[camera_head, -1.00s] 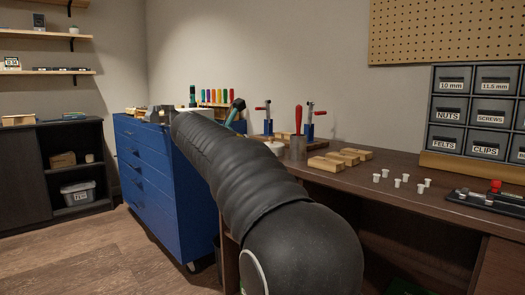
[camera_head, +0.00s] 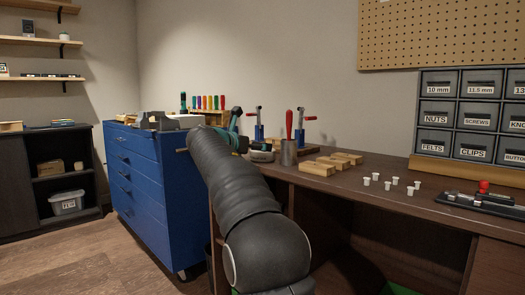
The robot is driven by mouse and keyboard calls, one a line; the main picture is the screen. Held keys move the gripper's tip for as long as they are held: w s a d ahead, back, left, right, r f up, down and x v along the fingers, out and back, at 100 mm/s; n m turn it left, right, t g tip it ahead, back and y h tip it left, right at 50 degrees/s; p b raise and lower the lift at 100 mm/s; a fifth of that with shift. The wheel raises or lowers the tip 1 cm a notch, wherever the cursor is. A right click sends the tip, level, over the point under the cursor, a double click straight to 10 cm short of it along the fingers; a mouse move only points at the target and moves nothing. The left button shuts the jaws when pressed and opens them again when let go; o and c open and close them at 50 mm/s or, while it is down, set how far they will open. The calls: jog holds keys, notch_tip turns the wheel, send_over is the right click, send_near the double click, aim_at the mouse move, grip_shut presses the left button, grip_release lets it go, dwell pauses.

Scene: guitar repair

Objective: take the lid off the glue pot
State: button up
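A grey metal cylinder (camera_head: 288,153) stands on the workbench with a red-handled tool upright at it. A low, round, pale-topped thing (camera_head: 262,155) sits just left of it, close to my arm's far end. I cannot tell for sure which of these is the glue pot, and no lid is clear to see. My black arm reaches from the bottom centre towards the bench's left end. Teal and dark parts show at its far end. My gripper's fingers cannot be made out there, and neither can any hold on something.
Wooden blocks (camera_head: 318,168) and several small white pieces (camera_head: 390,184) lie on the workbench (camera_head: 345,190). Clamps (camera_head: 303,124) stand behind the cylinder. A blue drawer cabinet (camera_head: 150,176) is left of my arm. Labelled drawers (camera_head: 473,117) stand at the right. Open floor lies at lower left.

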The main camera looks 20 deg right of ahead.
jog(key=x, duration=0.5)
jog(key=shift+w+a+f, duration=0.1)
jog(key=shift+f, duration=0.1)
jog(key=shift+c, duration=0.3)
jog(key=c, duration=0.7)
